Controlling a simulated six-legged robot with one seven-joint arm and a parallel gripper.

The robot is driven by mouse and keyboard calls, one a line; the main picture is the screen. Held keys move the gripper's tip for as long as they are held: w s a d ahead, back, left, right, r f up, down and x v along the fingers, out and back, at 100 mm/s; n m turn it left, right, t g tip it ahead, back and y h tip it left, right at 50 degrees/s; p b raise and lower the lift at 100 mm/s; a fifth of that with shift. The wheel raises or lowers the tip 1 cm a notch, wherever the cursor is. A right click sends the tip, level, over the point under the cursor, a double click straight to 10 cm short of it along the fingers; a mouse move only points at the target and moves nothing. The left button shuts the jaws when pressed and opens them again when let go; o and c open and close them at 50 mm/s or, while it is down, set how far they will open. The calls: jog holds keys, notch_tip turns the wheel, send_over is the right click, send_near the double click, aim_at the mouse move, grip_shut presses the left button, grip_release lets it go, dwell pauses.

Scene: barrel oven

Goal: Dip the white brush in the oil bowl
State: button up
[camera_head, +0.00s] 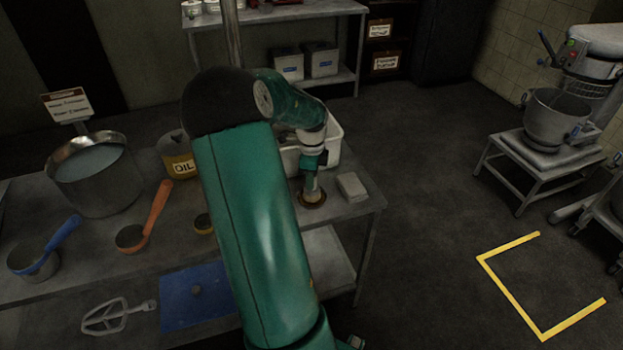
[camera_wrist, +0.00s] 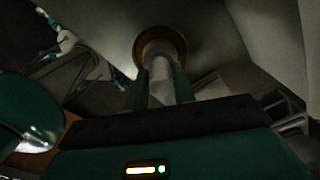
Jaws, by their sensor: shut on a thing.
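My gripper (camera_head: 312,180) is shut on the pale handle of the white brush (camera_wrist: 160,72). In the wrist view my gripper's two green fingers (camera_wrist: 160,88) stand on either side of the handle. The brush is near the table's right end in the head view, pointing down. A round brown piece (camera_head: 313,201) is at its lower end and also shows in the wrist view (camera_wrist: 152,45); I cannot tell whether it is part of the brush or a holder. A pot with a yellow OIL label (camera_head: 182,166) stands to the left, behind my arm. Its contents are hidden.
A white bin (camera_head: 333,148) and a pale block (camera_head: 352,187) are close to my gripper. On the left are a large steel bowl (camera_head: 92,190), an orange-handled ladle (camera_head: 156,208) and a blue-handled pan (camera_head: 50,247).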

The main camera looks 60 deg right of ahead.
jog(key=shift+r, duration=3.1)
